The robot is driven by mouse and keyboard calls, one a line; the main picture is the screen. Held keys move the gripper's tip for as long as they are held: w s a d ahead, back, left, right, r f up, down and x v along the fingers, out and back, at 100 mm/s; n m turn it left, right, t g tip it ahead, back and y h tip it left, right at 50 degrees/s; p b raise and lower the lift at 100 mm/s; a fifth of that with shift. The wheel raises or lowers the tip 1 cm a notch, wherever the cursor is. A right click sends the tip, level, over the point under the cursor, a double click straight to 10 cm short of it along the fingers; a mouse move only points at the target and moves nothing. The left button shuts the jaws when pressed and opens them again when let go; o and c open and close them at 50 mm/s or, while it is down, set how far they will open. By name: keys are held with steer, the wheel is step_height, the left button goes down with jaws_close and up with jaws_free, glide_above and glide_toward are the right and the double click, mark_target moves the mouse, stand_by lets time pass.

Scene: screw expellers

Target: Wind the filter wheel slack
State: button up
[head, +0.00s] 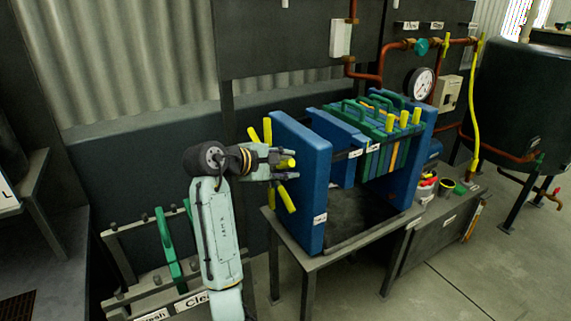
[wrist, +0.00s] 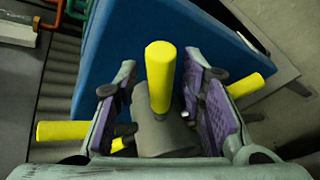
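The filter wheel has yellow spoke handles around a grey hub (wrist: 163,135) on the outer face of the blue end plate (head: 300,175). In the head view one handle (head: 286,207) points down and others stick up behind my gripper. My gripper (head: 288,163) is level with the hub, its fingers pointing right towards the plate. In the wrist view its purple-padded fingers (wrist: 163,95) stand apart, on either side of a yellow handle (wrist: 160,75) and the hub. Gaps show between pads and handle. Two more handles show outside the fingers, at left (wrist: 75,131) and right (wrist: 245,86).
Blue and green filter plates (head: 375,135) with yellow handles hang in the press on a grey table (head: 310,262). A rack (head: 150,260) with a green plate stands below my arm. Copper pipes and a gauge (head: 419,84) are behind at right. Floor is clear at lower right.

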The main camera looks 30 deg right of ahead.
steer(key=v, duration=1.2)
